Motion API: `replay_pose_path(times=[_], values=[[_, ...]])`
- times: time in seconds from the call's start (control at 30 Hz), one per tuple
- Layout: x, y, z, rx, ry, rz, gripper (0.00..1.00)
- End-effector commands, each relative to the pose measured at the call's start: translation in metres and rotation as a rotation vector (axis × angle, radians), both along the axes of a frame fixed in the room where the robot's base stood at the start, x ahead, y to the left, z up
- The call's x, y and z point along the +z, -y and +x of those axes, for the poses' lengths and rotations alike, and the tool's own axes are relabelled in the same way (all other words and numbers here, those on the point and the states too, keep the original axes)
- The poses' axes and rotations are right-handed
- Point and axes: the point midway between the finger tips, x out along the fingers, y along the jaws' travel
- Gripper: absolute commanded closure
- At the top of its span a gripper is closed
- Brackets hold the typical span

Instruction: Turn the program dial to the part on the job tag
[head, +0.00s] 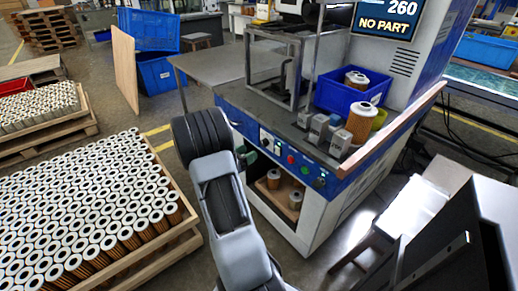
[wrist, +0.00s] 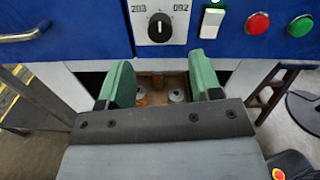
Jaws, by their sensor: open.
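The program dial (wrist: 160,28) is a black round knob on a white plate, at the top of the wrist view. The labels 203 and 092 show to its upper left and upper right; the rest of its scale is cut off. A pale mark is on the knob, but its exact setting is hard to tell. My gripper (wrist: 160,62) has two green fingers standing wide apart, with nothing between them. It is below the dial and not touching it. In the head view my gripper (head: 246,157) is at the machine's front panel, partly hidden by my arm. I cannot make out a job tag.
A screen (head: 388,22) reads 260 and NO PART. Beside the dial are a white lit switch (wrist: 212,22), a red button (wrist: 257,23) and a green button (wrist: 300,26). A blue bin (head: 345,95) with cartridges stands on the machine. A crate of cartridges (head: 182,238) is at left.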

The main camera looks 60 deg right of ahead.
Motion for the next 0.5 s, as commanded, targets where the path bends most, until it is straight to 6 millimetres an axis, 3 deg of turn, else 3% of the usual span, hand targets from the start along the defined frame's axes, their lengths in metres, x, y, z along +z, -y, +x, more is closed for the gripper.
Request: replay_pose_path(times=[0.2, 0.5], values=[[-0.001, 0.035, -0.012, -0.004, 0.002, 0.0, 0.41], [-0.001, 0.057, -0.018, -0.001, 0.001, 0.002, 0.41]])
